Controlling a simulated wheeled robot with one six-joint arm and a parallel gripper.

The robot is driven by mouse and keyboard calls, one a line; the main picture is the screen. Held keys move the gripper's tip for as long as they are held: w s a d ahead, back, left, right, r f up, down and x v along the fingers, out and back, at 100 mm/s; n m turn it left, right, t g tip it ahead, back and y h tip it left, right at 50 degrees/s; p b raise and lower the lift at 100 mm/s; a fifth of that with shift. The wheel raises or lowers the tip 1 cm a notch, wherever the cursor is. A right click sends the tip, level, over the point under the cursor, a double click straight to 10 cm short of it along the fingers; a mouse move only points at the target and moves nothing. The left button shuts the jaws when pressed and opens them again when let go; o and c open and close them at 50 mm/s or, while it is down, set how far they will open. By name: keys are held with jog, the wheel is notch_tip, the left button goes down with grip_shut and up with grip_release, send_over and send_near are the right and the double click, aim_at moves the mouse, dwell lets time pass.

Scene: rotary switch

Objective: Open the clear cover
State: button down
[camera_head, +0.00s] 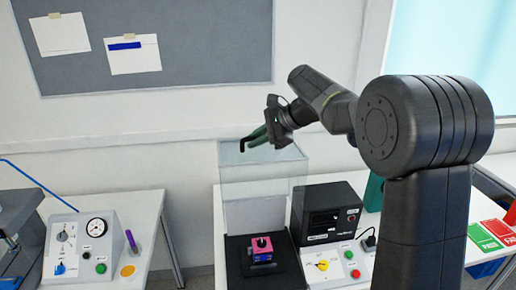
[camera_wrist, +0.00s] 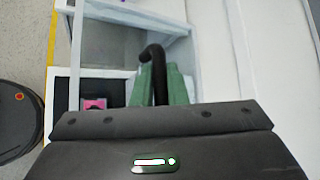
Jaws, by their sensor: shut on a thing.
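The clear cover (camera_head: 236,186) is a see-through box raised above a black base (camera_head: 237,262) in the head view. Its black hooked handle (camera_head: 243,149) is at the upper left of the cover. My gripper (camera_head: 257,140) is at the cover's top, shut on this handle. In the wrist view, the green fingers of my gripper (camera_wrist: 160,88) close around the black handle (camera_wrist: 152,52), whose hooked end sticks out past the fingertips. A pink block-like device with a black knob (camera_head: 262,246) sits on the black base, below the raised cover.
A black instrument box (camera_head: 330,214) and a panel with a yellow rotary knob (camera_head: 323,265) stand right of the cover. Another panel with a gauge (camera_head: 82,245) is on the left table. Red and green trays (camera_head: 483,237) lie at the far right. The air left of the cover is free.

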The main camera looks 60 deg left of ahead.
jog(key=shift+w+a, duration=0.3)
jog(key=shift+a, duration=0.4)
jog(key=c, duration=1.5)
grip_release()
jog(key=shift+o, duration=0.2)
jog(key=shift+r, duration=0.1)
jog(key=b+v, duration=0.2)
jog(key=v, duration=1.2)
jog(key=shift+a+r, duration=0.15)
jog(key=shift+a, duration=0.05)
